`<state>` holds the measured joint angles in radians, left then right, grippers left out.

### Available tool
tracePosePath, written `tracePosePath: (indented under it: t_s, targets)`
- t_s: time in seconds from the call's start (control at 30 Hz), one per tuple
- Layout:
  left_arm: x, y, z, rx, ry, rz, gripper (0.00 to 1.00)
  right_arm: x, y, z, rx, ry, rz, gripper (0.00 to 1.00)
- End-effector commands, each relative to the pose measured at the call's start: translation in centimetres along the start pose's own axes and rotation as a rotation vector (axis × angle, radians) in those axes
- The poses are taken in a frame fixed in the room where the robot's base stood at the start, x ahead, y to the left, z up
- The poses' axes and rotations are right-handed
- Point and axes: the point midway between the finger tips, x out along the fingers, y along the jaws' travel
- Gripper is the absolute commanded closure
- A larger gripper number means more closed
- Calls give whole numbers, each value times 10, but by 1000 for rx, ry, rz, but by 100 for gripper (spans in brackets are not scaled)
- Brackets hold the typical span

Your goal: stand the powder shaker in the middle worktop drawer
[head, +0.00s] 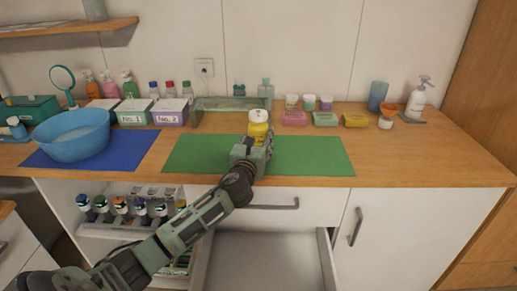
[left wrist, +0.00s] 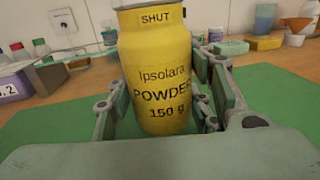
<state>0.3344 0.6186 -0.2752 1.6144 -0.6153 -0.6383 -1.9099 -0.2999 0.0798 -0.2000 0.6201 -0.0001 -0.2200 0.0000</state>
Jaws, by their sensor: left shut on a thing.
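The powder shaker (head: 258,130) is a yellow bottle with a pale top, upright over the green mat on the worktop. In the left wrist view the shaker (left wrist: 160,70) reads "SHUT" and "Ipsolara POWDER 150 g". My left gripper (head: 262,146) is shut on it, with fingers on both sides of its body in the left wrist view (left wrist: 163,110). I cannot tell whether its base touches the mat. An open drawer (head: 265,262) extends below the worktop, its visible floor bare; my left arm crosses its left side. My right gripper is out of view.
A closed drawer front with a bar handle (head: 270,206) lies above the open drawer. A blue bowl (head: 72,138) stands left on a blue mat. Soaps and jars line the back right (head: 325,119). An open rack of bottles (head: 130,222) is lower left.

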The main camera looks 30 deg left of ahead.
Motion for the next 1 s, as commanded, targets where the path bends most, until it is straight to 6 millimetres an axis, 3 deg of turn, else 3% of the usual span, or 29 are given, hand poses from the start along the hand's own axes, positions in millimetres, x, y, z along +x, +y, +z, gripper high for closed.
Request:
tracePosePath:
  t_s: [0.1,0.2,0.63,0.67,0.83,1.0]
  targets:
    - [-1,-1,-22,-1,6,0,80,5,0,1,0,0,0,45]
    - [-1,0,-30,0,5,1,80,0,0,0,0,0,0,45]
    - [-1,-1,-38,1,2,0,80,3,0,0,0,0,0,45]
    - [-1,-1,-36,1,3,0,50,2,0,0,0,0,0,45]
    - [-1,-1,-36,1,3,0,35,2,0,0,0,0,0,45]
    - [-1,-1,-36,1,3,0,34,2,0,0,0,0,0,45]
